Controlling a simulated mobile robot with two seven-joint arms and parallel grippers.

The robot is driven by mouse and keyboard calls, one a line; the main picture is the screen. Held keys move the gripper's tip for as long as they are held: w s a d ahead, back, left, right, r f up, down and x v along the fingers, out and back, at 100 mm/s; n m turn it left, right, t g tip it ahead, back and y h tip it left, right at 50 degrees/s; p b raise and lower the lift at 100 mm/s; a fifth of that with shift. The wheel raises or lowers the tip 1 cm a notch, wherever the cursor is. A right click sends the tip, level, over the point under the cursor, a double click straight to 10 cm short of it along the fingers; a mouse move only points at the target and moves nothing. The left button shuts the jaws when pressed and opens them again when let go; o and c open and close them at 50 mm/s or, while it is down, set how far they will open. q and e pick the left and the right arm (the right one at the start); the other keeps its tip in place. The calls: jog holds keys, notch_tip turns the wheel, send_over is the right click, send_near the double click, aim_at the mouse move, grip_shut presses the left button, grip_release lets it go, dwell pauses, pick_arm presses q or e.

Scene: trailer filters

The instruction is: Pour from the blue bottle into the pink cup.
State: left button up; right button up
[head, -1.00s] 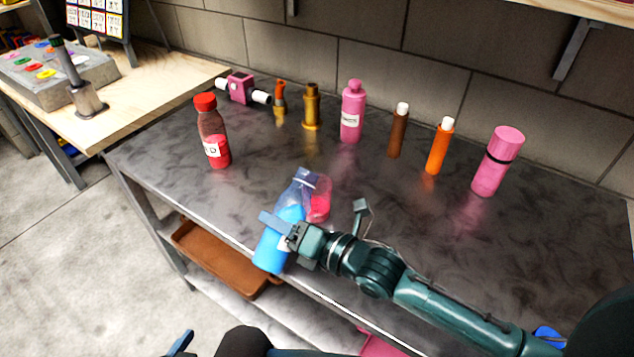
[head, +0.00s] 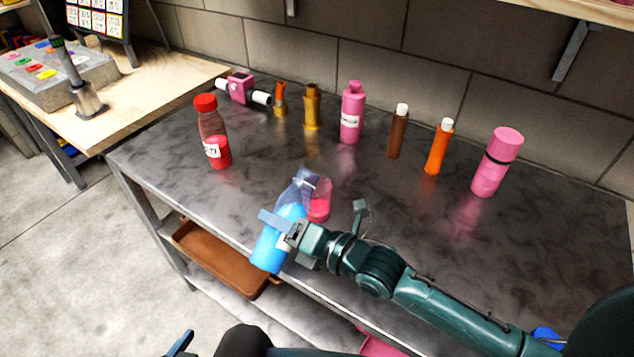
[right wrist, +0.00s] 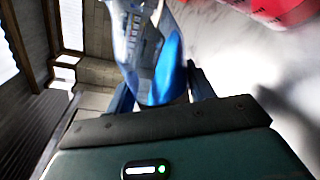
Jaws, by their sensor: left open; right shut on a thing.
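The blue bottle (head: 268,250) is held tilted above the front edge of the metal table, its clear neck up and to the right. Blue liquid fills its lower part. The pink cup (head: 320,207) stands on the table just behind the neck, partly hidden by it; whether the mouth is over the cup is unclear. My right gripper (head: 279,223) is shut on the bottle's body. The right wrist view shows the bottle (right wrist: 168,65) between the fingers and a blurred pink-red shape, likely the cup (right wrist: 285,10). My left gripper (head: 180,343) barely shows at the bottom edge, open and empty.
A red-capped bottle (head: 212,135) stands left on the table. Along the back are a pink bottle (head: 352,115), a brown bottle (head: 398,135), an orange bottle (head: 438,150) and a pink flask (head: 495,165). A brown tray (head: 215,262) lies on the lower shelf.

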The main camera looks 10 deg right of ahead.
aim_at(282, 210)
pick_arm(q)
jog(key=shift+r, duration=0.1)
pick_arm(e)
jog(key=shift+s+a+r+m, duration=0.1)
jog(key=shift+r+m, duration=0.2)
jog(key=shift+r, duration=0.1)
dwell(0.4)
jog(key=shift+s+a+m, duration=0.1)
jog(key=shift+s+m, duration=0.05)
jog(key=shift+m, duration=0.55)
dwell(1.1)
pick_arm(q)
jog(key=shift+s+a+r+p, duration=0.15)
jog(key=shift+r+p, duration=0.15)
jog(key=shift+p, duration=0.5)
pick_arm(e)
jog(key=shift+w+d+r+m+g, duration=0.15)
jog(key=shift+r+m+g, duration=0.05)
jog(key=shift+r+m, duration=0.25)
jog(key=shift+w+d+r+m+g, duration=0.1)
jog(key=shift+w+r+m+g, duration=0.1)
jog(key=shift+r+m, duration=0.2)
pick_arm(q)
jog(key=shift+r+y, duration=0.1)
jog(key=shift+y, duration=0.2)
pick_arm(e)
jog(key=shift+r+m+y, duration=0.25)
jog(key=shift+r+y, duration=0.05)
dwell(0.5)
